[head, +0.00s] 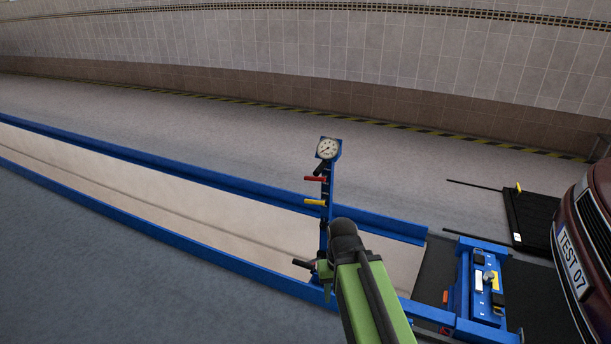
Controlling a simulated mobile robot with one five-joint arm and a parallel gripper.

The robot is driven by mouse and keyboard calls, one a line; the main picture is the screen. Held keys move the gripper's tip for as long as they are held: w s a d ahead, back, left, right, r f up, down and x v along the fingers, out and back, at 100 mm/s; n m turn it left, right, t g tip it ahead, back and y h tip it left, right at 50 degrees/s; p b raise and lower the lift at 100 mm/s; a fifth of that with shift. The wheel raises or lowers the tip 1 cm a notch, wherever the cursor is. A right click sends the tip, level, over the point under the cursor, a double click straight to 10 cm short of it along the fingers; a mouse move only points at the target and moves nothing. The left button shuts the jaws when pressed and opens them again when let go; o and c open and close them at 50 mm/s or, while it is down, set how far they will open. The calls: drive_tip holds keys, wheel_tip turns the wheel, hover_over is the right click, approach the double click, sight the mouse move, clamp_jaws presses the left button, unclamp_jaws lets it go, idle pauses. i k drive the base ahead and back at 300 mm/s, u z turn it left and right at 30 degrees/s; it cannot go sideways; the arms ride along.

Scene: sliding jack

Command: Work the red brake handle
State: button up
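The red brake handle (315,179) is a short red lever sticking out to the left of a blue post (327,212), under a round white dial gauge (328,148). A yellow handle (315,202) sits just below it on the same post. My green arm reaches up from the bottom and ends in a dark rounded joint just right of the post, lower than both handles. No contact with the red handle shows.
Blue rails (160,159) edge a long pale pit running to the left. A blue jack unit (478,284) stands at the lower right, near a dark red car (597,228) with a TEST 07 plate. A black ramp plate (530,217) lies behind. The floor left of the pit is clear.

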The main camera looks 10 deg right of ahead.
sight(323, 178)
drive_tip(key=u, duration=0.45)
drive_tip(key=i, duration=1.95)
drive_tip(key=u, duration=0.45)
